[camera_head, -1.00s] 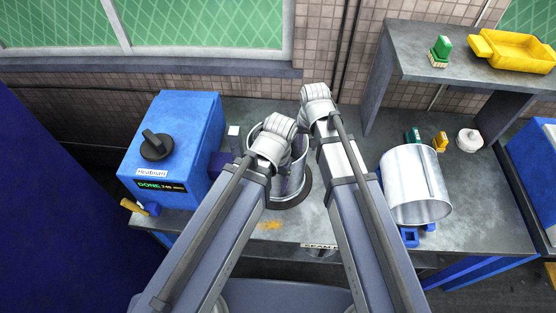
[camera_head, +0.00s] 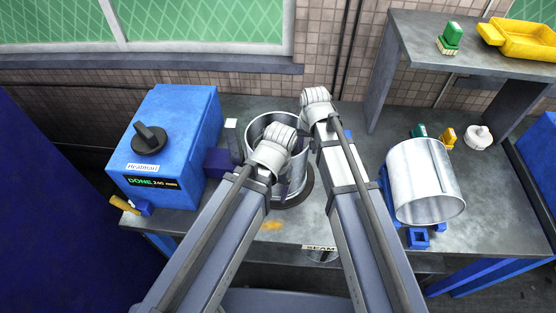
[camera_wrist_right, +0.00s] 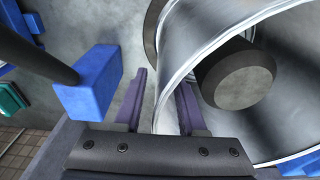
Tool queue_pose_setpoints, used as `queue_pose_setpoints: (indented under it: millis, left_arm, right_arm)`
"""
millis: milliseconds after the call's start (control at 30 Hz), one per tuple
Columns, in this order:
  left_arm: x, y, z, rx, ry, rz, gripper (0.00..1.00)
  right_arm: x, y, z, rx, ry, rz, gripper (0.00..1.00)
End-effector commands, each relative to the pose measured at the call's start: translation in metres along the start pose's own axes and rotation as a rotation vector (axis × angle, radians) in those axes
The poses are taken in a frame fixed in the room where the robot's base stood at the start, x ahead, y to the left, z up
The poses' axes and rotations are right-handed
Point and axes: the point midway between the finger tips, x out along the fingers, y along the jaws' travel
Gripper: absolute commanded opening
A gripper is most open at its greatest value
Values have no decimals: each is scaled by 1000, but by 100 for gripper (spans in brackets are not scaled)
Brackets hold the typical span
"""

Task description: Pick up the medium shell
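A shiny open metal shell (camera_head: 262,128) stands upright on a dark round base in the middle of the bench, partly hidden by my arms. A second metal shell (camera_head: 425,180) lies on its side in a blue holder at the right. Which is the medium one I cannot tell for sure. In the right wrist view, my right gripper (camera_wrist_right: 163,93) is open, with one finger on each side of a shell's wall (camera_wrist_right: 167,100). A dark cylinder (camera_wrist_right: 237,75) shows inside that shell. My left gripper's wrist is over the upright shell, and its fingers are mostly hidden.
A blue heater box (camera_head: 165,140) with a dark knob and a DONE display stands left of the upright shell. A raised grey shelf (camera_head: 425,50) holds a green brush and a yellow tray (camera_head: 520,45). A blue block (camera_wrist_right: 90,85) is close to my right gripper.

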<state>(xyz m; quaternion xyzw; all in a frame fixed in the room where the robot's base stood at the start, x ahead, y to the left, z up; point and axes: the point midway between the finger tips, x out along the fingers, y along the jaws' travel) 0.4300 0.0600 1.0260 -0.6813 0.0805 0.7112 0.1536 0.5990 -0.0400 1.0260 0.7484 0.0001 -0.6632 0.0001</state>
Motion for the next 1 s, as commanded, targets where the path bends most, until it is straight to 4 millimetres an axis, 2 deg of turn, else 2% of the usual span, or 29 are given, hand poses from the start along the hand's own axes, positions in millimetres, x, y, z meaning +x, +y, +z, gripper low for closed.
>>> queue_pose_setpoints:
  millis: [200, 567, 1000]
  left_arm:
    - [0, 0, 0, 0, 0, 0, 82]
    - [0, 0, 0, 0, 0, 0, 82]
    - [0, 0, 0, 0, 0, 0, 82]
  right_arm:
    - [0, 0, 0, 0, 0, 0, 40]
    - [0, 0, 0, 0, 0, 0, 0]
    - [0, 0, 0, 0, 0, 0, 0]
